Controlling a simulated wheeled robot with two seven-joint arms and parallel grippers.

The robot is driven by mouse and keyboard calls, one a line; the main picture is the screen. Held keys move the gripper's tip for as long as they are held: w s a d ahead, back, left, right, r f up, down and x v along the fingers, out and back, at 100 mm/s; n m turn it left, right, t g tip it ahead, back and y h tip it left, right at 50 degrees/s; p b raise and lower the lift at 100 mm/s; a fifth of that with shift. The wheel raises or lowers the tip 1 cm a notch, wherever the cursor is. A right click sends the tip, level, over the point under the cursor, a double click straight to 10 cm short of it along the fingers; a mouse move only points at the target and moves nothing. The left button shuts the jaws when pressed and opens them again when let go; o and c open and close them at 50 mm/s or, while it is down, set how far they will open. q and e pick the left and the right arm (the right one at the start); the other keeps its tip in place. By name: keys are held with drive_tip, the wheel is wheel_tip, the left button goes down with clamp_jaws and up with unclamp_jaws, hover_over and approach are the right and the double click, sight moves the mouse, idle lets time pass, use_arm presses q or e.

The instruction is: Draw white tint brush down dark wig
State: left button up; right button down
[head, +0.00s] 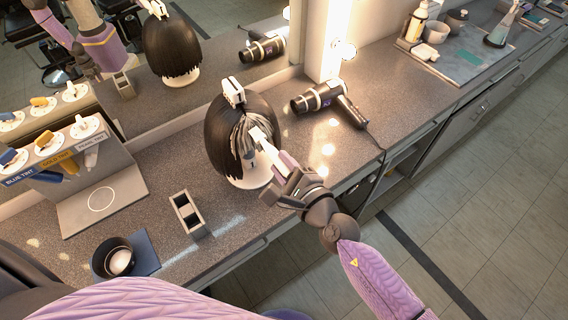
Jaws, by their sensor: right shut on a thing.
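The dark wig (222,145) sits on a white head stand (252,178) on the counter, with a white piece (233,91) at its crown. A pale grey-white streak (240,132) runs down its front right side. My right gripper (286,176) is in front of the wig, shut on the white tint brush (261,137). The brush tip is at or very near the streaked hair; exact contact is hard to tell. My left gripper does not show directly.
A tint rack (75,160) with blue, gold and pearl labels stands left. A dark bowl (108,262), a small two-slot holder (188,212) and a hair dryer (328,100) lie around the wig. The mirror (110,95) stands behind. The counter's front edge is close to my arm.

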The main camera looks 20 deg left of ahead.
drive_tip(key=shift+s+d+f+b, duration=0.25)
drive_tip(key=shift+f+b, duration=0.15)
drive_tip(key=shift+f, duration=0.1)
drive_tip(key=shift+s+d+f+b, duration=0.25)
drive_tip(key=shift+f+b, duration=0.1)
drive_tip(key=shift+f, duration=0.15)
drive_tip(key=shift+f+v, duration=0.35)
drive_tip(key=shift+v, duration=2.45)
drive_tip(key=w+a+r+p, duration=0.1)
drive_tip(key=a, duration=0.1)
drive_tip(key=w+a+r+p, duration=0.1)
drive_tip(key=w+r+p, duration=0.1)
drive_tip(key=shift+w+a, duration=0.15)
drive_tip(key=shift+a, duration=0.2)
